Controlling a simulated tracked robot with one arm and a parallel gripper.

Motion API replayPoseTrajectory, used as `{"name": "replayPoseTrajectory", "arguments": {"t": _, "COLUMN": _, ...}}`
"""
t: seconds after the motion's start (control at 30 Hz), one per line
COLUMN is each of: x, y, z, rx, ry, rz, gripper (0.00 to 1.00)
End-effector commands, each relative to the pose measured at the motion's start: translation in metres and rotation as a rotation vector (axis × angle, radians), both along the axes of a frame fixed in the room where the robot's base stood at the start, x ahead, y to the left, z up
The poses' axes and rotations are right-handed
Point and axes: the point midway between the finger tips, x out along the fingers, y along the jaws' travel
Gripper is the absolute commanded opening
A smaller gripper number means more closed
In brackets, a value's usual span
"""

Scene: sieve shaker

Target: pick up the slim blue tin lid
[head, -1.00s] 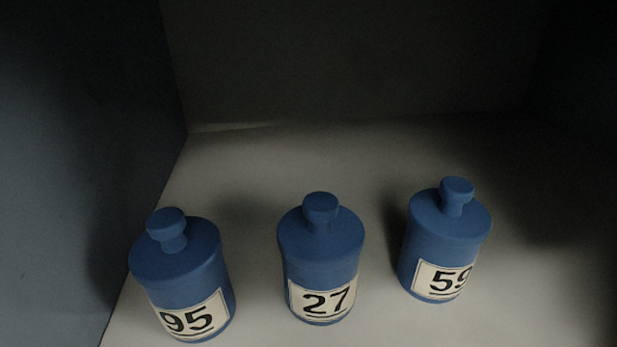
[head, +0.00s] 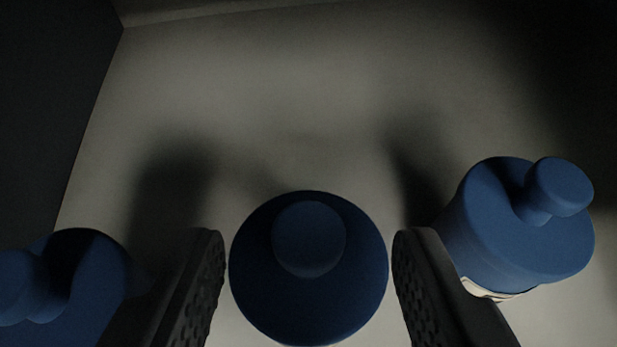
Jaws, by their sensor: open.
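Three blue tins with knobbed lids stand on the pale floor. The middle tin's round lid (head: 308,315) is seen from nearly straight above, with its knob facing me; its label is hidden now. My gripper (head: 308,240) is open, one dark finger on each side of this middle tin, with narrow gaps and nothing held. The right tin (head: 530,245) stands just outside the right finger, its label mostly hidden. The left tin (head: 75,290) is cut off by the picture edge, left of the left finger. I cannot tell which tin counts as slim.
A dark wall (head: 45,110) rises on the left, and a back edge runs along the top. The pale floor (head: 290,90) behind the tins is clear, crossed by shadows. The right finger has little room beside the right tin.

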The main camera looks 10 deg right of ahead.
Motion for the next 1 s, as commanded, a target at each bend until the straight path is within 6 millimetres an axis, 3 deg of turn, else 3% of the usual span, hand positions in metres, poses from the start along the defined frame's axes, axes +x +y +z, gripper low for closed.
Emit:
{"name": "replayPoseTrajectory", "arguments": {"t": 0.17, "x": 0.007, "y": -0.002, "z": -0.004, "rx": 0.000, "ry": 0.001, "rz": -0.001, "gripper": 0.47}}
{"name": "replayPoseTrajectory", "arguments": {"t": 0.5, "x": 0.043, "y": -0.012, "z": -0.023, "rx": -0.002, "ry": 0.000, "rz": -0.001, "gripper": 0.47}}
{"name": "replayPoseTrajectory", "arguments": {"t": 0.73, "x": 0.046, "y": -0.012, "z": -0.022, "rx": -0.002, "ry": 0.000, "rz": -0.001, "gripper": 0.47}}
{"name": "replayPoseTrajectory", "arguments": {"t": 0.77, "x": 0.046, "y": -0.012, "z": -0.022, "rx": -0.002, "ry": 0.000, "rz": -0.001, "gripper": 0.44}}
{"name": "replayPoseTrajectory", "arguments": {"t": 0.9, "x": 0.045, "y": -0.012, "z": -0.022, "rx": -0.001, "ry": 0.001, "rz": -0.002, "gripper": 0.05}}
{"name": "replayPoseTrajectory", "arguments": {"t": 0.93, "x": 0.045, "y": -0.013, "z": -0.022, "rx": -0.001, "ry": 0.001, "rz": -0.001, "gripper": 0.00}}
{"name": "replayPoseTrajectory", "arguments": {"t": 1.0, "x": 0.045, "y": -0.013, "z": -0.022, "rx": -0.001, "ry": 0.002, "rz": -0.001, "gripper": 0.00}}
